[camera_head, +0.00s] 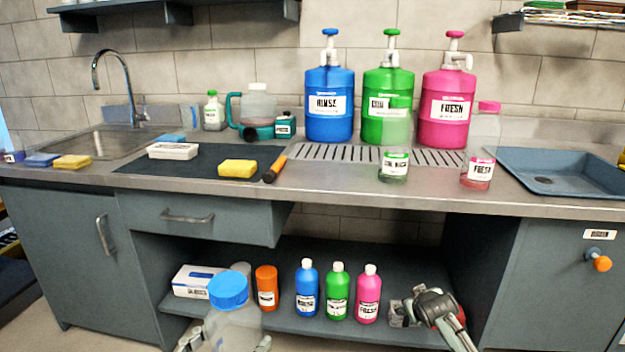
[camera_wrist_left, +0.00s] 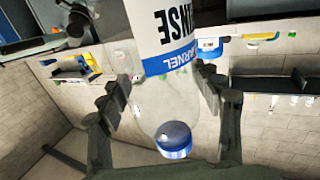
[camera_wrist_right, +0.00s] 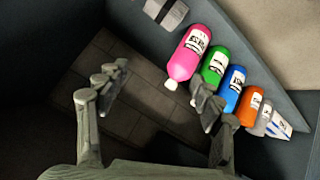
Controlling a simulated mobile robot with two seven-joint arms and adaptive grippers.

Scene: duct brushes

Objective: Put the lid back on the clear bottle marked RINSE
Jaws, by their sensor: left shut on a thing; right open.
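My left gripper (camera_head: 227,343) is shut on a clear bottle (camera_head: 236,326), low in front of the cabinet in the head view. A blue lid (camera_head: 228,290) sits at the bottle's top; I cannot tell how tightly it is seated. In the left wrist view the bottle (camera_wrist_left: 168,98) shows a white and blue label (camera_wrist_left: 182,35) reading RINSE, with the blue lid (camera_wrist_left: 174,141) at its neck end. My right gripper (camera_wrist_right: 152,92) is open and empty; in the head view it (camera_head: 410,310) is at the right of the lower shelf.
Blue, green and pink bottles (camera_head: 338,292) and an orange one (camera_head: 266,287) stand on the lower shelf. Large pump jugs (camera_head: 330,90), a clear FRESH bottle (camera_head: 482,150), a green-labelled bottle (camera_head: 394,160), sponges and a blue tray (camera_head: 565,172) occupy the counter.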

